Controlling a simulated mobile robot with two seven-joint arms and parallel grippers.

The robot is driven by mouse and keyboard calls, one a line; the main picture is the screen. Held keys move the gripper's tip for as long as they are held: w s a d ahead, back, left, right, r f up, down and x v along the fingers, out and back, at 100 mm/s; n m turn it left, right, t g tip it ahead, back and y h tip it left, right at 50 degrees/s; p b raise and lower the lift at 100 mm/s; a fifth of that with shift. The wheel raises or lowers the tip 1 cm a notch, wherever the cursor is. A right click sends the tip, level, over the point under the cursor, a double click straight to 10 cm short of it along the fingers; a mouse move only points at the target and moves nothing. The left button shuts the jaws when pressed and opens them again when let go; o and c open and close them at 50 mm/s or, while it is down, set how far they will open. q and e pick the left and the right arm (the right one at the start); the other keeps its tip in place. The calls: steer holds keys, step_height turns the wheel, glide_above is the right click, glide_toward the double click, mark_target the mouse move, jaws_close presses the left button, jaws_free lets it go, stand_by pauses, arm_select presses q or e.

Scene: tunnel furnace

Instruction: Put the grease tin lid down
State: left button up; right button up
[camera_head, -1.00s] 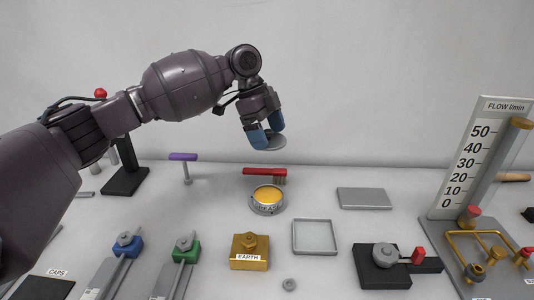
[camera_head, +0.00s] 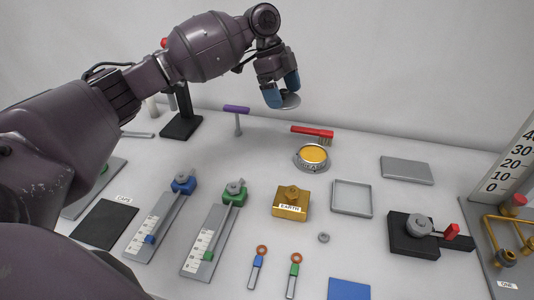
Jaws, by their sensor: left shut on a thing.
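My left gripper (camera_head: 282,90) has blue fingertips and is shut on the grease tin lid (camera_head: 290,101), a thin grey disc. It holds the lid in the air above the back of the table. The open grease tin (camera_head: 312,157) stands below and to the right, its yellow grease showing. A shallow grey square tray (camera_head: 352,198) lies in front of the tin, empty. My right gripper is not in view.
A red brush (camera_head: 313,131) lies behind the tin and a purple-topped stand (camera_head: 237,112) stands to its left. A brass EARTH block (camera_head: 291,202) is in front. A flat grey plate (camera_head: 406,170) lies at right. Bare table shows between the tin and the plate.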

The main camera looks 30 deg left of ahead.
arm_select(q)
steer(key=shift+m, duration=0.3)
steer(key=a, duration=0.1)
steer(key=a+r, duration=0.1)
steer(key=s+a, duration=0.1)
steer(key=shift+a+r, duration=0.15)
steer(key=shift+a, duration=0.2)
steer(key=b, duration=0.1)
glide_above(271, 158)
steer(key=a, duration=0.1)
steer(key=shift+g, duration=0.3)
steer(key=f, duration=1.3)
steer(key=shift+w+a+f, duration=0.1)
steer(key=shift+w+f, duration=0.1)
steer(key=shift+f, duration=0.7)
step_height(271, 158, down, 5)
steer(key=shift+f+b, duration=0.2)
steer(key=shift+b, duration=0.4)
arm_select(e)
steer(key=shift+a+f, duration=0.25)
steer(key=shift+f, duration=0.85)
